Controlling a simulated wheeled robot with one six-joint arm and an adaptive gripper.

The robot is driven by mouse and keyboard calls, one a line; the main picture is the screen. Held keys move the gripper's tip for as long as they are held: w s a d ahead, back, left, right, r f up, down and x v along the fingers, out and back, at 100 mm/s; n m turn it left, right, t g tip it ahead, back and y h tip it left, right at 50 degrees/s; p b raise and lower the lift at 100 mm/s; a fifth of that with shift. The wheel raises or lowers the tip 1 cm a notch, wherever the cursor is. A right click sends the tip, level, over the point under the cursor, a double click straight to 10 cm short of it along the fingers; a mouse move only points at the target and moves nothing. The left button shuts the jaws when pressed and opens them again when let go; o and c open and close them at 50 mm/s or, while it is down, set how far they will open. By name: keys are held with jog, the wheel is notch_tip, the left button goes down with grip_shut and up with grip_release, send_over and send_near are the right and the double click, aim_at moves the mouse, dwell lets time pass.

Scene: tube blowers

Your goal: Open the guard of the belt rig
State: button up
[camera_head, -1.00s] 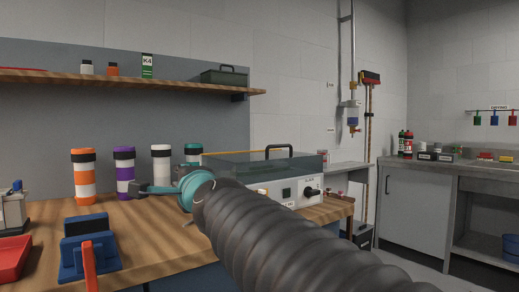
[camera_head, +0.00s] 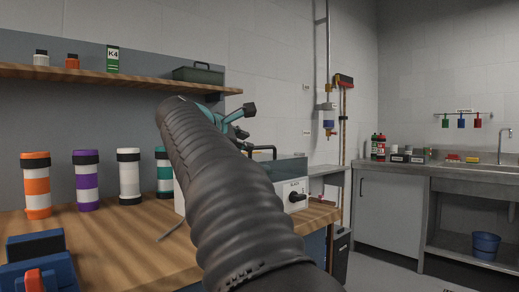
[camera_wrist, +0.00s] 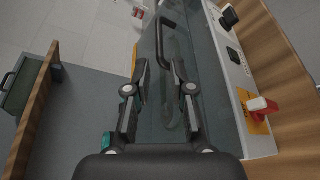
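The belt rig (camera_head: 297,196) is a white box with a dark knob, standing on the wooden bench and partly hidden behind my arm. Its smoky see-through guard (camera_head: 292,170) lies over the top and looks closed. The guard (camera_wrist: 207,75) fills the middle of the wrist view. Its black bar handle (camera_head: 262,151) stands up from the lid, and in the wrist view the handle (camera_wrist: 167,30) lies just ahead of my fingertips. My gripper (camera_wrist: 161,68) is open, with its two fingers apart above the guard and nothing clearly between them.
White, purple and orange tubes (camera_head: 129,177) stand on the bench to the left. A wooden shelf (camera_head: 120,80) with a green toolbox (camera_head: 199,73) runs above. A sink counter (camera_head: 440,174) stands at the right.

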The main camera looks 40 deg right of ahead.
aim_at(263, 147)
jog(key=p+x, duration=0.1)
jog(key=x, duration=1.1)
jog(key=shift+d, duration=0.2)
grip_shut()
